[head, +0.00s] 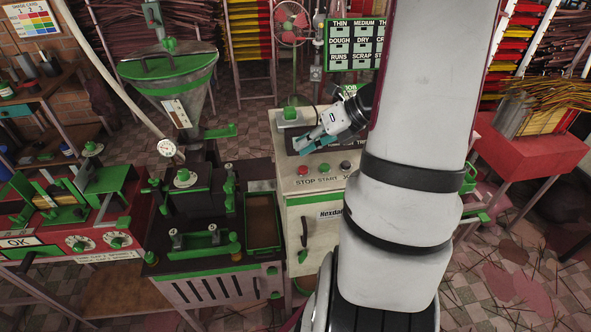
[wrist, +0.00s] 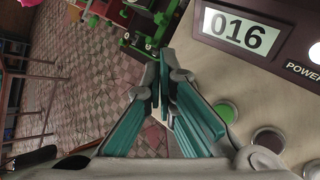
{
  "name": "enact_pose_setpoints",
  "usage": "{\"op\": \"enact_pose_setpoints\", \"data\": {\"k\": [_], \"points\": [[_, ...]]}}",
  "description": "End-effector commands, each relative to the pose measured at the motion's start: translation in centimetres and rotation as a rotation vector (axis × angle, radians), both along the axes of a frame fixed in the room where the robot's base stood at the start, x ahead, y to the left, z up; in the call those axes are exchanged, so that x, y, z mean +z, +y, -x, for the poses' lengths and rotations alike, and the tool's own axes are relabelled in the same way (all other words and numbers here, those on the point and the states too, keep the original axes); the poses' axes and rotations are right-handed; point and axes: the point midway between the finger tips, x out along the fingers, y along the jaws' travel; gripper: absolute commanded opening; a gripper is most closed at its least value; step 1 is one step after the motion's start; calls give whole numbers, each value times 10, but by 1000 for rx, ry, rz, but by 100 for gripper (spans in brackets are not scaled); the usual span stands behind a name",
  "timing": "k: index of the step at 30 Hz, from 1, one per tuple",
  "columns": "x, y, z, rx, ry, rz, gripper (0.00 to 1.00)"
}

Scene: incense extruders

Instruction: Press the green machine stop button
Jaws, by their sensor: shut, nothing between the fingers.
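The cream control cabinet (head: 318,196) stands in the centre of the head view. Its sloping face has a red button (head: 303,170) above the word STOP, a green button (head: 324,168) above START and a black button (head: 346,166) at the right. My gripper (head: 302,146) is shut and empty above the cabinet face, behind the buttons in the head view and apart from the red one. The shut fingers also show in the wrist view (wrist: 166,82). There, a green button (wrist: 226,112) and a dark brownish button (wrist: 268,140) sit right of the fingers; I cannot make out the red STOP button.
A display reading 016 (wrist: 235,31) sits on the cabinet's dark panel. A dark machine with green fittings (head: 222,288) stands left of the cabinet, with a funnel hopper (head: 172,82) behind. A red machine (head: 100,240) is at far left. A red table (head: 530,150) is right.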

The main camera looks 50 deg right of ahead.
Motion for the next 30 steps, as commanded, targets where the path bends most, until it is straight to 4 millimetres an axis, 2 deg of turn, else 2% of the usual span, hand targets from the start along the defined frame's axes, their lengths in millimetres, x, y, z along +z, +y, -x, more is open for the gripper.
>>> {"op": "enact_pose_setpoints", "data": {"k": [3, 9, 30], "points": [[-14, 0, -2, -1, 0, -1, 0], [-24, 0, -1, 1, 0, 1, 0], [-25, 0, 0, 1, 0, 1, 0]]}}
